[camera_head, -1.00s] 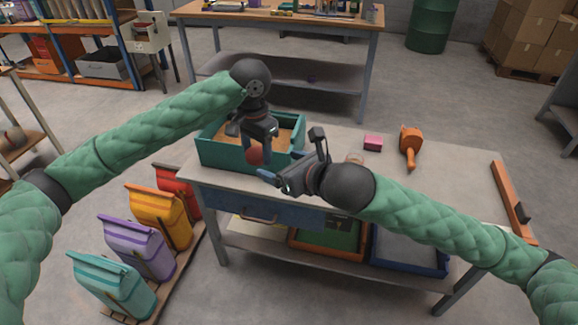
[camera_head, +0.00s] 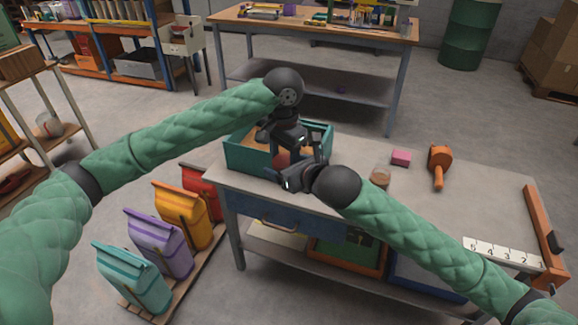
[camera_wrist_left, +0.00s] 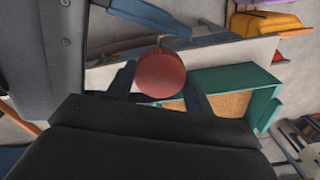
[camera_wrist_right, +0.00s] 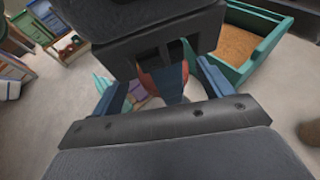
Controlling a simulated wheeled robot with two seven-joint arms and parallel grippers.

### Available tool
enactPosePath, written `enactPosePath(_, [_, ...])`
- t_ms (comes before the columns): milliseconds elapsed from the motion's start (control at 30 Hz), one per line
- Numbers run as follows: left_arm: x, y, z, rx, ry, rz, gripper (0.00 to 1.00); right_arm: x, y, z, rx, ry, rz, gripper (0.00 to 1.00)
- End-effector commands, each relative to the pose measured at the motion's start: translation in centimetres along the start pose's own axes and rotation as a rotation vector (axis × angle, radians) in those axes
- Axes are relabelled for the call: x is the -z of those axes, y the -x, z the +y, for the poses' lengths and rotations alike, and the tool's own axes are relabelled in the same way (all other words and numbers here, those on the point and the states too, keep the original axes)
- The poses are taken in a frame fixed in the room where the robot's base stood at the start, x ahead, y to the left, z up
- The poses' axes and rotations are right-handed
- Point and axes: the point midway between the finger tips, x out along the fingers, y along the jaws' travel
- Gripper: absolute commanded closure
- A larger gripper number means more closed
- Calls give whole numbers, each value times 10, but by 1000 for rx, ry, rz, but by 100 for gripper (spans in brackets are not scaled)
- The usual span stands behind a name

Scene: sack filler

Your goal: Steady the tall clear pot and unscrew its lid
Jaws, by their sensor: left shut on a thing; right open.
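My left gripper (camera_head: 290,152) points down at the front left of the grey table, beside the teal tray. It is shut on a round red lid (camera_wrist_left: 160,75), which sits between its blue fingertips in the left wrist view. The red also shows behind a finger in the right wrist view (camera_wrist_right: 150,80). I cannot make out the clear body of the tall pot; the grippers cover that spot. My right gripper (camera_head: 287,176) is open, just below and beside the left one, with its fingers towards the lid. I cannot tell whether it touches anything.
The teal tray (camera_head: 240,158) holds brown grainy stuff, close behind the grippers. A small jar (camera_head: 380,177), a pink block (camera_head: 400,157) and an orange tool (camera_head: 438,165) stand to the right. The grey table (camera_head: 420,205) is clear around them.

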Motion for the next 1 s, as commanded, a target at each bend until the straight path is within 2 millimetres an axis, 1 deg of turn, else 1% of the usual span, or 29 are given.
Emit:
enactPosePath(67, [0,0,0,0,0,0,75,0,0,0,0,0,0,23])
enactPosePath(200, [0,0,0,0,0,0,75,0,0,0,0,0,0,51])
enactPosePath(300, [0,0,0,0,0,1,75,0,0,1,-1,0,0,68])
enactPosePath(367, [0,0,0,0,0,1,75,0,0,1,-2,0,-1,68])
enactPosePath(400, [0,0,0,0,0,1,46,0,1,2,-3,0,-1,68])
enactPosePath(467, [1,0,0,0,0,1,34,0,0,2,-3,0,-1,68])
enactPosePath(500, [0,0,0,0,0,1,26,0,0,1,-3,0,-1,68])
enactPosePath(533, [0,0,0,0,0,1,22,0,0,1,-2,0,-1,68])
enactPosePath(833, [0,1,0,0,0,1,22,0,0,0,0,0,0,68])
enactPosePath(933, [0,7,0,0,0,1,22,0,0,0,0,0,0,68])
enactPosePath(1000, [1,15,0,1,-1,1,22,0,0,0,0,0,0,68])
